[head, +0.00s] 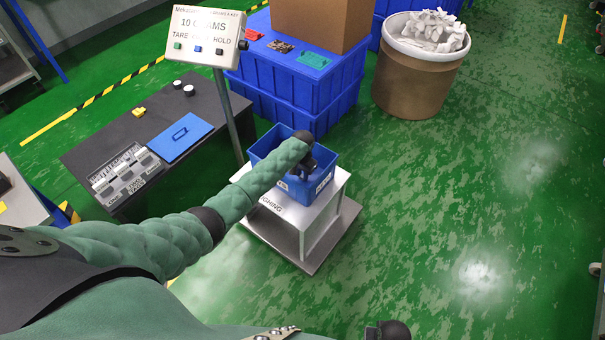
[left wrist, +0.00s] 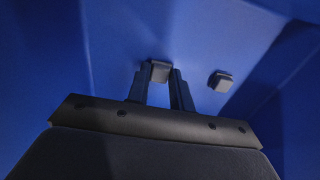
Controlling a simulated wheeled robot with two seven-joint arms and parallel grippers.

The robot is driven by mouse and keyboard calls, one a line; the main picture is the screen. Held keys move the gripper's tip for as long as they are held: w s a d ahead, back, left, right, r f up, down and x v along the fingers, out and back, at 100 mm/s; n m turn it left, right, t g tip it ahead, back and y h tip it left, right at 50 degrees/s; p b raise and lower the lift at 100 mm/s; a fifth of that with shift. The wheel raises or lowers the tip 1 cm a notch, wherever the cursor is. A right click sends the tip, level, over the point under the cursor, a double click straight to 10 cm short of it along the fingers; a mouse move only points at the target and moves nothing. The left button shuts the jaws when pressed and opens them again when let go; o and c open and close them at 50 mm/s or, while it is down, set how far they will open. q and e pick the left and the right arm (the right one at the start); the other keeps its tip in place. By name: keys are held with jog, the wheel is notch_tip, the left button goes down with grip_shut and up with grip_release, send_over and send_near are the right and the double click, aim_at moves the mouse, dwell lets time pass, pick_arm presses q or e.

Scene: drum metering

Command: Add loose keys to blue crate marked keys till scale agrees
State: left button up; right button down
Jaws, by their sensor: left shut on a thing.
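The blue crate (head: 293,190) stands on the silver scale (head: 318,222), with a partly covered label on its front. My left gripper (left wrist: 160,85) is down inside the crate, with blue walls around it in the left wrist view. It is shut on a small grey key (left wrist: 160,71), close to a blue surface; I cannot tell whether the key touches it. A second grey key (left wrist: 220,81) lies on the blue surface to the right. The scale display (head: 206,35) on its post appears to read 10 grams.
A dark table (head: 150,130) at left holds a blue flat panel (head: 180,137) and a tray of grey pieces (head: 125,175). Stacked blue bins (head: 300,90) carry a cardboard box (head: 320,22). A brown drum (head: 415,80) holds white pieces. Green floor at right is clear.

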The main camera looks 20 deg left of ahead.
aim_at(302, 176)
pick_arm(q)
jog(key=shift+f, duration=0.3)
dwell(0.4)
jog(key=o, duration=1)
jog(key=shift+o, duration=0.2)
jog(key=shift+r, duration=0.1)
jog(key=shift+r+b, duration=0.6)
jog(key=shift+r, duration=3.2)
